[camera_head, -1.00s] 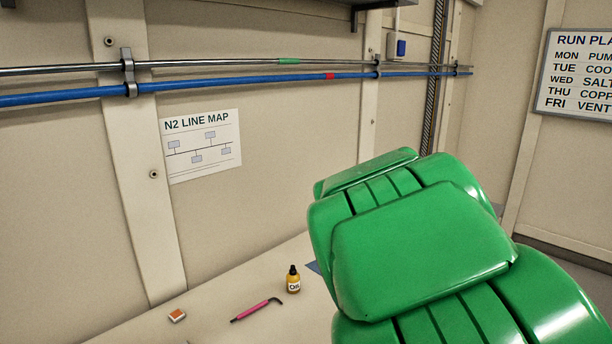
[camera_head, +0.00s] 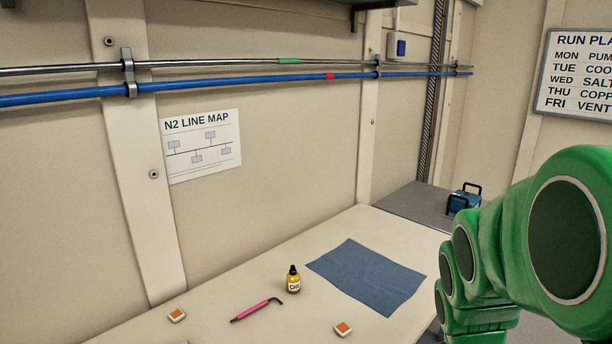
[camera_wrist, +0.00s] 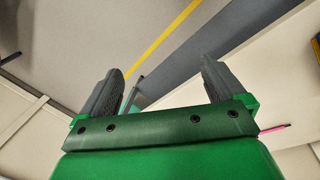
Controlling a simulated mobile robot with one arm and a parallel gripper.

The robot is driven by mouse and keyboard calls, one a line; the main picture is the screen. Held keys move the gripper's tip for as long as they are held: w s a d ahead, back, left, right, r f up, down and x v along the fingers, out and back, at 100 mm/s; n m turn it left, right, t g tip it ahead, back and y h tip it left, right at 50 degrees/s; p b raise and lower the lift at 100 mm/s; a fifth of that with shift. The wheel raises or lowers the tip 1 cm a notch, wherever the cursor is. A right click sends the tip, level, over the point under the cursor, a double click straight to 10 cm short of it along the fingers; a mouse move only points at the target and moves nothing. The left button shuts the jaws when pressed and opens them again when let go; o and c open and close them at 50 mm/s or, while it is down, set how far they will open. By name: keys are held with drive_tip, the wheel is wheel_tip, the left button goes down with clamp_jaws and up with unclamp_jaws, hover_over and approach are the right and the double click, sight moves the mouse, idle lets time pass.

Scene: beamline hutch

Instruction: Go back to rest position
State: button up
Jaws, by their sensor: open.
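My green arm fills the right side of the head view; its gripper end is not clear there. In the wrist view my gripper (camera_wrist: 162,92) shows two dark grey fingers set wide apart. Nothing is between them, and the floor with a yellow stripe (camera_wrist: 165,38) lies beyond. The bench (camera_head: 225,310) is at the lower middle of the head view, to the left of my arm.
On the bench are a blue cloth (camera_head: 368,276), an oil bottle (camera_head: 293,280), a pink hex key (camera_head: 256,310) and two small orange-and-white boxes (camera_head: 176,315) (camera_head: 343,329). A blue toolbox (camera_head: 464,198) stands behind on a grey surface. Pipes (camera_head: 230,80) run along the wall.

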drive_tip(key=s+a+r+m+g+y, duration=0.1)
drive_tip(key=s+a+r+g+y, duration=0.1)
drive_tip(key=s+a, duration=0.8)
drive_tip(key=shift+s+r, duration=0.15)
drive_tip(key=shift+s, duration=0.5)
